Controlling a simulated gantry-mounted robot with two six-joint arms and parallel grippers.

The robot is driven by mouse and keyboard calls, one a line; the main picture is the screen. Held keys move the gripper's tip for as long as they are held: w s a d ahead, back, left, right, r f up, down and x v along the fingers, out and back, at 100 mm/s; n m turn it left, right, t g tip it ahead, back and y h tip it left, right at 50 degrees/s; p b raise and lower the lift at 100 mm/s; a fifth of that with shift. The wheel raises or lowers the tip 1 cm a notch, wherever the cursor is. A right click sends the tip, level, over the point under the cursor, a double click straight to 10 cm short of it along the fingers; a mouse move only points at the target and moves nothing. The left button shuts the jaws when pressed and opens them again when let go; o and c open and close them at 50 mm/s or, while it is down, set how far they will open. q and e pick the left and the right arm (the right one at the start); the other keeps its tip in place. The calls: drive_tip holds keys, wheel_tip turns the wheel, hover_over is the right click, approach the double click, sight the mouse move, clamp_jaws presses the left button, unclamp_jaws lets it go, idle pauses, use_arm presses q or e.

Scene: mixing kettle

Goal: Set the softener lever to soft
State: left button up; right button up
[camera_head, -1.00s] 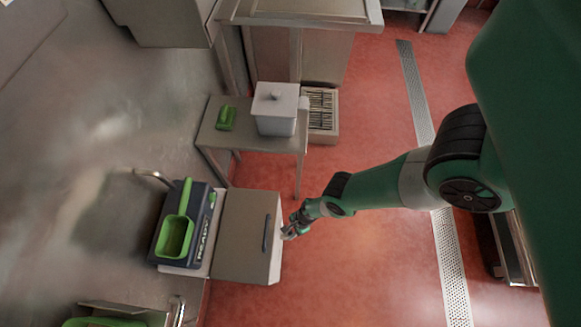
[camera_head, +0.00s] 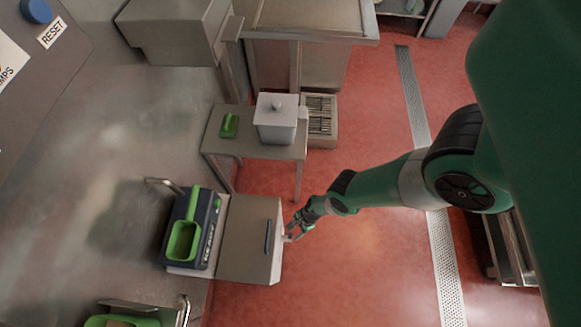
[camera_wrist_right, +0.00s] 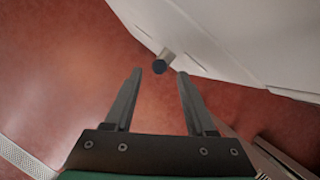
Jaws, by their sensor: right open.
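A short metal peg with a dark blue tip (camera_wrist_right: 160,66) sticks out from the side of a pale cabinet (camera_wrist_right: 230,40) in the right wrist view. It looks like the softener lever, but no soft marking shows. My right gripper (camera_wrist_right: 155,95) is open, with the peg just beyond and between its fingertips, apart from them. In the head view my right gripper (camera_head: 291,233) is beside the right side of the grey cabinet (camera_head: 245,245), which has a dark blue bar (camera_head: 268,236) on it. The peg is too small to make out clearly there. My left gripper is not in view.
A dark scale (camera_head: 205,245) with a green scoop (camera_head: 183,240) stands left of the cabinet. A small table (camera_head: 215,140) holds a white lidded container (camera_head: 276,118) and a green item (camera_head: 229,125). The red floor (camera_head: 350,260) right of the cabinet is open.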

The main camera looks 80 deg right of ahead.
use_arm(q)
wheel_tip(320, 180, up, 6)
drive_tip(key=p, duration=0.4)
use_arm(e)
drive_tip(key=v, duration=0.6)
drive_tip(key=shift+r, duration=0.1)
